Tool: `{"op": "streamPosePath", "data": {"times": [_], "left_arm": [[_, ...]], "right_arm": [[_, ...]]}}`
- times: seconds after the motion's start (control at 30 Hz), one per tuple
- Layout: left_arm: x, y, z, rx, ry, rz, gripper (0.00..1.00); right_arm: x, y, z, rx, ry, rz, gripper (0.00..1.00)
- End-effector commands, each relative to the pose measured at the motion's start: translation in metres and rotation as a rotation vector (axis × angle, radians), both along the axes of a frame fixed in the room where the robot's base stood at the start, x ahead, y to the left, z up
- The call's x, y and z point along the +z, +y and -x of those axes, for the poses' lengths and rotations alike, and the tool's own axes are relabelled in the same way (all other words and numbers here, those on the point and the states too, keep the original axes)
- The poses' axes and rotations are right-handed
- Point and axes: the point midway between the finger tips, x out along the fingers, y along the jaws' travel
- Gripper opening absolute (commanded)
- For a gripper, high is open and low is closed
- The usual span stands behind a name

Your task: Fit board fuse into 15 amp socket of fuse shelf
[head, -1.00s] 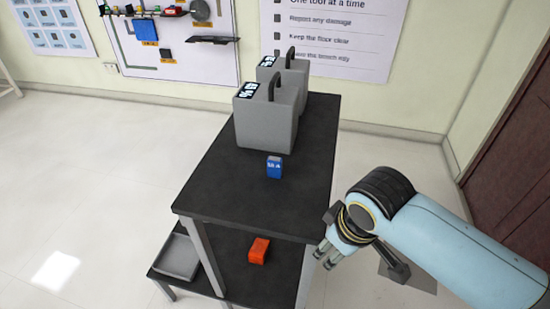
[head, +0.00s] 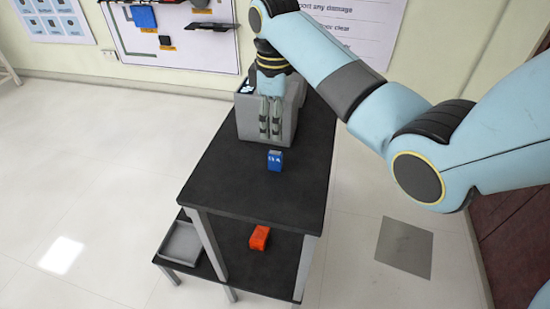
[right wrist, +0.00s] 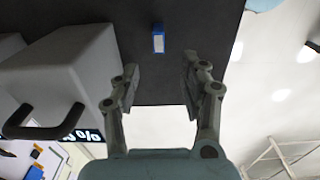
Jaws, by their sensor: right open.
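A small blue block with a white label (head: 275,160), which looks like the board fuse, stands upright on the black top of the stand (head: 240,185). In the right wrist view the same blue block (right wrist: 158,42) lies ahead of the fingertips, in line with the gap between them. My right gripper (head: 270,134) points down in front of the near grey case and appears above and behind the block. It is open and empty in the right wrist view (right wrist: 161,78), apart from the block. I cannot make out a 15 amp socket. My left gripper is not in view.
The grey case with a handle (right wrist: 70,75) is close to the gripper's left in the right wrist view. An orange block (head: 259,237) lies on the lower shelf. A grey tray (head: 181,243) is at the lower left. The front of the top is clear.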

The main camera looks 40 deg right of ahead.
Motion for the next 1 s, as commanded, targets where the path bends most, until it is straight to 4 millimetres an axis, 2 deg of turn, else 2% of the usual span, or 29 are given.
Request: {"op": "streamPosePath", "data": {"times": [0.2,0.43,0.67,0.77,0.97,1.0], "left_arm": [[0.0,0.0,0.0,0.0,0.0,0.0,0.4],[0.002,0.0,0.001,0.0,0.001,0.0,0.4],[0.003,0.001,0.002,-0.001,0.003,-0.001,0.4],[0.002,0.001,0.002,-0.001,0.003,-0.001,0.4],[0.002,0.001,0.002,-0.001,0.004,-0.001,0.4],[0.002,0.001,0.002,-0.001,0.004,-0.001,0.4]], "right_arm": [[-0.037,0.0,0.0,0.0,0.004,0.0,0.44],[-0.057,0.0,0.0,-0.001,0.002,0.001,0.44],[-0.093,-0.002,-0.001,0.0,0.001,0.0,0.44],[-0.099,-0.002,-0.001,0.0,0.0,0.0,0.44],[-0.1,-0.002,-0.001,0.0,-0.001,0.0,0.44],[-0.1,-0.002,-0.001,0.0,-0.001,0.0,0.4]]}}
